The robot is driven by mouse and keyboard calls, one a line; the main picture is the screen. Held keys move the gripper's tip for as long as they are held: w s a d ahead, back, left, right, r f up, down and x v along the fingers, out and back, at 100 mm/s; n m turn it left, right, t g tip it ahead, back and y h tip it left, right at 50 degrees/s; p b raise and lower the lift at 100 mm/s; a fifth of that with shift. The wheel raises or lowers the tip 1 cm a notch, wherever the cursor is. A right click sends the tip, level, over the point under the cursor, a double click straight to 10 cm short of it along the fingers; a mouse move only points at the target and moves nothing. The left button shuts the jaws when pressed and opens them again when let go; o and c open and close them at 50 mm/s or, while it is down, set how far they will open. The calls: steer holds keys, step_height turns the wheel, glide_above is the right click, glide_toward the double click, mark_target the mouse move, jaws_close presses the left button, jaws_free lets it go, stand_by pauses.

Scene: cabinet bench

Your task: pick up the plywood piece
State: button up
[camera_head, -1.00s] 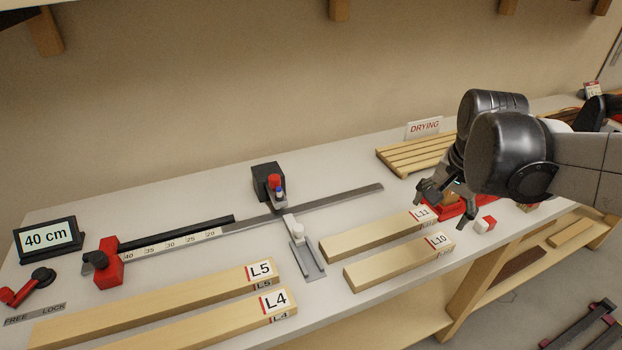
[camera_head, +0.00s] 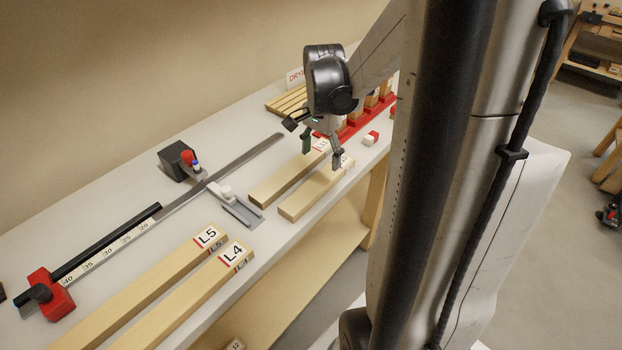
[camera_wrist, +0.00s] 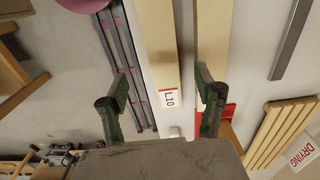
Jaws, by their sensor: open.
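No piece is marked as plywood, so I cannot tell which one it is. Pale wooden pieces L10 (camera_head: 305,197) and L11 (camera_head: 283,182) lie side by side on the bench, labelled ends towards the back right. My gripper (camera_head: 321,155) is open and empty above those labelled ends, partly covering the labels. In the wrist view, L10 (camera_wrist: 160,45) runs between my two spread fingers (camera_wrist: 160,92), below them and apart. L11 (camera_wrist: 212,28) passes behind the right finger. Longer pieces L5 (camera_head: 160,272) and L4 (camera_head: 190,298) lie nearer on the bench.
A measuring rail with a red end block (camera_head: 50,295) and a grey stop (camera_head: 238,208) stands left of the pieces. A slatted drying rack (camera_head: 287,100) is behind.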

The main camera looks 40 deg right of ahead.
mark_target(319, 180)
steer(key=shift+w+f, duration=0.15)
steer(key=shift+f, duration=4.95)
steer(key=c, duration=1.5)
steer(key=shift+r, duration=0.1)
steer(key=shift+r, duration=0.4)
step_height(319, 180, up, 4)
steer(key=shift+f, duration=0.25)
steer(key=s+a+r, duration=0.2)
steer(key=a, duration=0.1)
steer(key=s+a+r, duration=0.2)
steer(key=s+a, duration=0.1)
steer(key=s+a+r, duration=0.2)
steer(key=a, duration=0.1)
steer(key=shift+s+r, duration=0.25)
steer(key=shift+s, duration=0.05)
